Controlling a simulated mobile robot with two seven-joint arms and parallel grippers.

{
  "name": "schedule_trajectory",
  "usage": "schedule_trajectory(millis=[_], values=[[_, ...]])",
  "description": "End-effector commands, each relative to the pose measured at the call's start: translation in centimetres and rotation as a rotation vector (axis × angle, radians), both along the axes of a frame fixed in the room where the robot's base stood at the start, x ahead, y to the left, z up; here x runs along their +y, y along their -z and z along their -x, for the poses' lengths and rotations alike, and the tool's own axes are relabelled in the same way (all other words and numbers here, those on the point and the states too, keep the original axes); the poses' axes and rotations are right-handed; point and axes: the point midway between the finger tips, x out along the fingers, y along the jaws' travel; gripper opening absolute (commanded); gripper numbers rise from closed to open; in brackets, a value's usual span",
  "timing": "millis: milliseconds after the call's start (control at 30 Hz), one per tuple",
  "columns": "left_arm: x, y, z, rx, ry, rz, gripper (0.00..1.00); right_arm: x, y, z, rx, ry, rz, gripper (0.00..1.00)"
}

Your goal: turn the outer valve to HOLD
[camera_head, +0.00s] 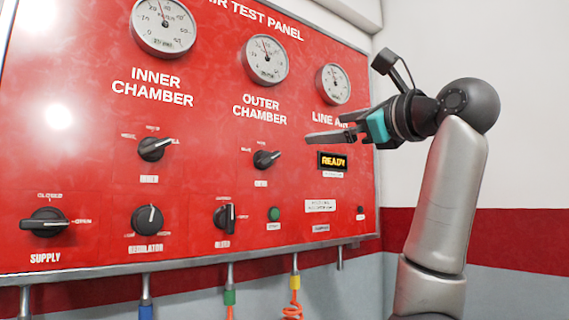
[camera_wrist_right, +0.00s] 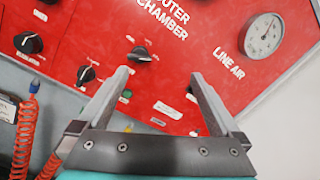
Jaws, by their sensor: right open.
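The outer valve (camera_head: 266,159) is a black knob under the OUTER CHAMBER gauge on the red panel. Its handle lies roughly sideways in the head view; the small labels around it are too blurred to read. In the right wrist view the same knob (camera_wrist_right: 138,54) shows between and beyond the fingers, nearer the left fingertip. My right gripper (camera_head: 325,128) is open and empty, to the right of the knob and apart from it. Its two fingers (camera_wrist_right: 158,76) point at the panel in the wrist view. My left gripper is in neither view.
The inner valve (camera_head: 155,149), supply knob (camera_head: 44,222), regulator (camera_head: 148,219) and another black knob (camera_head: 224,216) share the panel. A READY display (camera_head: 333,161) sits below the right gripper. Gauges line the top; hoses hang below. White wall is at right.

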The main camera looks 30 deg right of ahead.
Motion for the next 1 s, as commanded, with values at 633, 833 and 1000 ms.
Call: schedule_trajectory(millis=[633,833,1000], values=[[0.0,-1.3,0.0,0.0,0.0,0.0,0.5,3.2,3.3,-6.9,0.117,-0.068,-0.027,1.0],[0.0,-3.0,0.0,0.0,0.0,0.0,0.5,3.8,3.2,-11.3,0.116,-0.067,-0.029,1.0],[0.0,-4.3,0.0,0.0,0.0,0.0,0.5,4.3,3.2,-14.5,0.113,-0.068,-0.028,1.0]])
